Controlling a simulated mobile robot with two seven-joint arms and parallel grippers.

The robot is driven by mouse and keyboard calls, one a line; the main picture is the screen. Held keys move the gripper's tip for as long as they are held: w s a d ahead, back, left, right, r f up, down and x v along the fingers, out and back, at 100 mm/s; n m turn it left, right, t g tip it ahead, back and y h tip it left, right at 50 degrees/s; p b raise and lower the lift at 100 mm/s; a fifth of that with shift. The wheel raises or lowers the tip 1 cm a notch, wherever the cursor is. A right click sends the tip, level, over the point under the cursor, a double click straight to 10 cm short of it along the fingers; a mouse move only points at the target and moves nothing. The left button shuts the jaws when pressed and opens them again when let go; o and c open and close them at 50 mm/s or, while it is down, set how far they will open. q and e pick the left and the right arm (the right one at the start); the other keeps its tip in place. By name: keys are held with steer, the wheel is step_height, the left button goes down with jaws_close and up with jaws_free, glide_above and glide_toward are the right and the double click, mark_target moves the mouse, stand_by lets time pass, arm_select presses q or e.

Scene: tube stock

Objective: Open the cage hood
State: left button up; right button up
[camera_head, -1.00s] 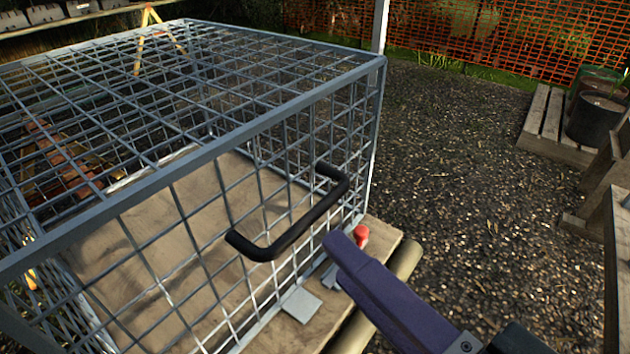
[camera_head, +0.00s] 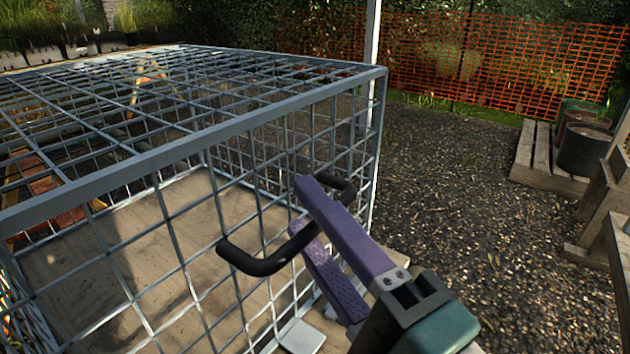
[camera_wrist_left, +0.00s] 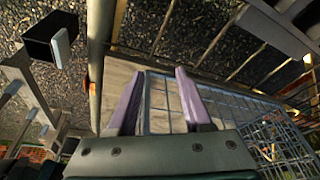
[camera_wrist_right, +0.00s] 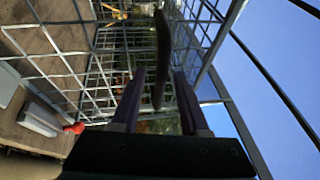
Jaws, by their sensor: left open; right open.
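The cage hood (camera_head: 235,128) is a grey wire-mesh box standing over a wooden base board (camera_head: 165,240); its lower edge appears to be down at the board. A black U-shaped handle (camera_head: 262,264) sticks out from its front mesh. My right gripper (camera_head: 303,207) is open, its purple fingers at the handle's outer bar. In the right wrist view the handle (camera_wrist_right: 161,60) runs between the two fingers, not visibly clamped. A red knob (camera_wrist_right: 76,128) sits low beside the mesh. My left gripper (camera_wrist_left: 158,72) is open and empty, seen only in its own wrist view, with board and mesh beyond it.
A pale post (camera_head: 373,55) rises behind the hood's far right corner. Pots (camera_head: 583,148) stand on a wooden pallet (camera_head: 540,150) at the right. Orange netting (camera_head: 500,65) closes off the back. The gravel (camera_head: 450,190) right of the hood is free.

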jaws_close()
stand_by(0.4)
stand_by(1.1)
